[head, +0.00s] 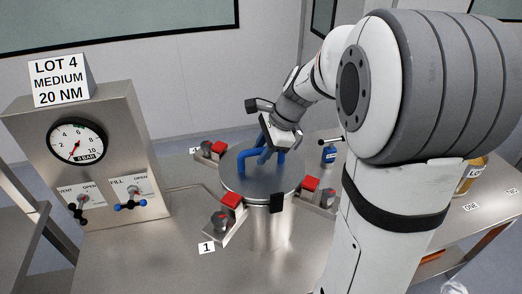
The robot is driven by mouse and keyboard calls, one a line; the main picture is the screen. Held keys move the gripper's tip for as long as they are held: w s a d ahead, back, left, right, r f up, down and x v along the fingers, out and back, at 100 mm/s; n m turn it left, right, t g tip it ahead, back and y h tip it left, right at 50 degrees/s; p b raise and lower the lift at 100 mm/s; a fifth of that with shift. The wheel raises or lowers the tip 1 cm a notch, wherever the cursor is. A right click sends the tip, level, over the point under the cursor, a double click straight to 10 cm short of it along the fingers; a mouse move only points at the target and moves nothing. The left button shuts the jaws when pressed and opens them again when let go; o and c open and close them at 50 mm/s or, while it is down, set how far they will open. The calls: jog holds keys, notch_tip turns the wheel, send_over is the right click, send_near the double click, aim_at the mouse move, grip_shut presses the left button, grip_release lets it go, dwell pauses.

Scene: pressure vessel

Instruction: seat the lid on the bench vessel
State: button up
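The steel bench vessel (268,228) stands on the bench in the middle of the head view. The round grey lid (260,186) is at the top of the vessel and looks about level; I cannot tell whether it is fully seated. A blue handle (241,165) rises from the lid. My gripper (263,151) comes down from the upper right and is at the handle. Its fingertips are hard to separate from the blue parts, so its grip is unclear. A black block (278,203) is at the lid's front edge.
Red-topped clamps (231,201) on brackets surround the vessel, with others at right (310,184) and back left (219,147). A gauge panel (77,140) stands left. My arm hides much of the right side.

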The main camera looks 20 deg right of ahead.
jog(key=shift+o, duration=1.3)
jog(key=shift+f, duration=0.1)
jog(key=shift+s+f, duration=0.1)
jog(key=shift+f, duration=0.1)
jog(key=v, duration=0.8)
jog(key=s+a+f+n+h, duration=0.1)
jog(key=s+f+n+h, duration=0.1)
jog(key=s+n, duration=0.6)
jog(key=s+a+f+n+t+h, duration=0.1)
jog(key=s+f+n, duration=0.3)
jog(key=s+n, duration=0.5)
jog(key=shift+s+a+n+h+b, duration=0.2)
jog(key=shift+a+n+h+b, duration=0.1)
jog(key=shift+a+h, duration=0.4)
